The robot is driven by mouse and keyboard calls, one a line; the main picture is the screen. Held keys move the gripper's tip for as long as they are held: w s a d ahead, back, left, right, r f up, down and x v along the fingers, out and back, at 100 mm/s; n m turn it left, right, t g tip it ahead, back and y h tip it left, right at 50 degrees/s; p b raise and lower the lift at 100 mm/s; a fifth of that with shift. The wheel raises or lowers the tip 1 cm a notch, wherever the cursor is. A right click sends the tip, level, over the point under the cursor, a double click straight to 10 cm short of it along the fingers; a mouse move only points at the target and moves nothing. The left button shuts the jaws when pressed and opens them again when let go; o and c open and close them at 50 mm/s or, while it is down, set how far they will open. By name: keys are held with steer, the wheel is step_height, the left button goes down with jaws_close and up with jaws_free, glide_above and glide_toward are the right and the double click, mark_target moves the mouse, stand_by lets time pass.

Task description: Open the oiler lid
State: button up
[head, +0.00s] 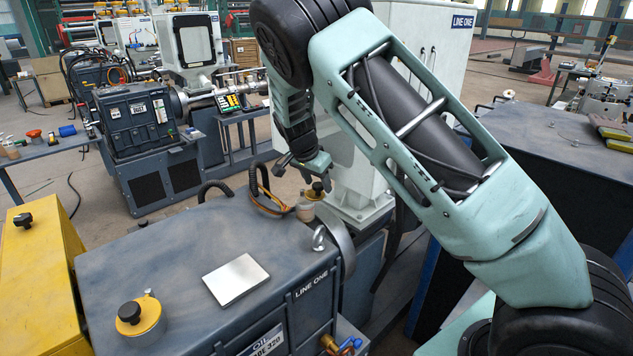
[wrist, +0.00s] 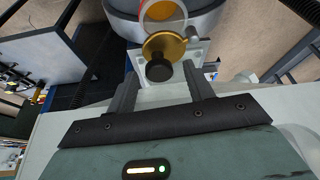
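A small oiler lid with a black knob on a brass-yellow disc (head: 317,188) is at the far end of the grey LINE ONE machine, just below my gripper (head: 304,174). In the wrist view the black knob (wrist: 159,69) is in front of the gap between my two fingers (wrist: 160,80). The fingers are apart with nothing between them that I can see held. The brass disc (wrist: 166,46) lies behind the knob, with a clear round rim above it. Whether a fingertip touches the knob cannot be told.
A second yellow cap with a black knob (head: 130,313) sits on the grey machine top (head: 190,235) at the front left. A white plate (head: 236,279) lies there too. A metal eye (head: 319,238) and an orange-and-black cable loop (head: 268,200) stand near my gripper.

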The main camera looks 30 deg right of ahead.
steer(key=b+v, duration=0.3)
steer(key=v, duration=1.4)
steer(key=shift+r+b, duration=0.2)
steer(key=shift+b, duration=0.15)
steer(key=shift+s, duration=0.1)
